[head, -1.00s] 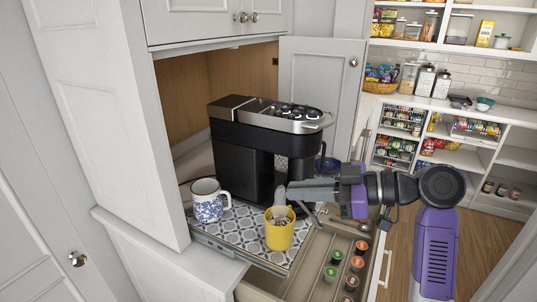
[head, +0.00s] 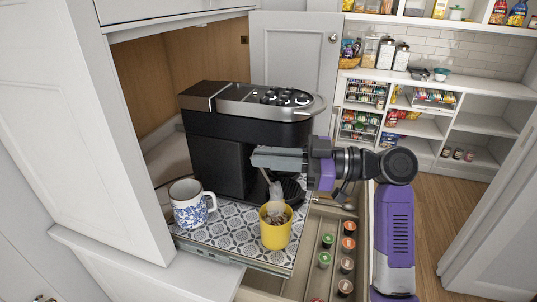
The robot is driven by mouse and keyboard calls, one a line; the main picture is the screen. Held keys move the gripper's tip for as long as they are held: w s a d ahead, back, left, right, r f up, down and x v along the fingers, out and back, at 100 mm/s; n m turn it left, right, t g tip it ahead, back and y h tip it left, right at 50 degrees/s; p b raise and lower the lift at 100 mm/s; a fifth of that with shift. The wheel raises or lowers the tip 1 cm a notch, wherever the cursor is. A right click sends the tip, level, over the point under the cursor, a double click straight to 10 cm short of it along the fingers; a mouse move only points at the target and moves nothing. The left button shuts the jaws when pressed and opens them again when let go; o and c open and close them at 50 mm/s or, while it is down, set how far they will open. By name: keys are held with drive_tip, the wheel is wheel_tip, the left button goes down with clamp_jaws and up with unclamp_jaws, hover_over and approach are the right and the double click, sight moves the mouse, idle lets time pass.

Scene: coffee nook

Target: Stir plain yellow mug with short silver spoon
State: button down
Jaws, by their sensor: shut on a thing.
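The plain yellow mug (head: 276,235) stands upright on the patterned tray in front of the coffee machine. My gripper (head: 262,157) comes in from the right, above and slightly behind the mug. It is shut on the short silver spoon (head: 268,180), which slants down from the fingers toward the mug's opening. Something pale and wispy shows over brown contents at the mug's mouth. I cannot tell how deep the spoon's tip reaches into the mug.
A blue-and-white patterned mug (head: 189,208) stands on the tray (head: 222,236) to the left. A black coffee machine (head: 215,150) stands close behind. An open drawer (head: 312,262) with several coffee pods lies to the right. A cabinet door (head: 292,75) stands open behind.

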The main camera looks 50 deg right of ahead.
wheel_tip(320, 180, down, 11)
drive_tip(key=b, duration=0.9)
drive_tip(key=shift+s+d+f+b, duration=0.2)
drive_tip(key=shift+s+d+b, duration=0.05)
drive_tip(key=shift+b, duration=0.05)
idle(0.6)
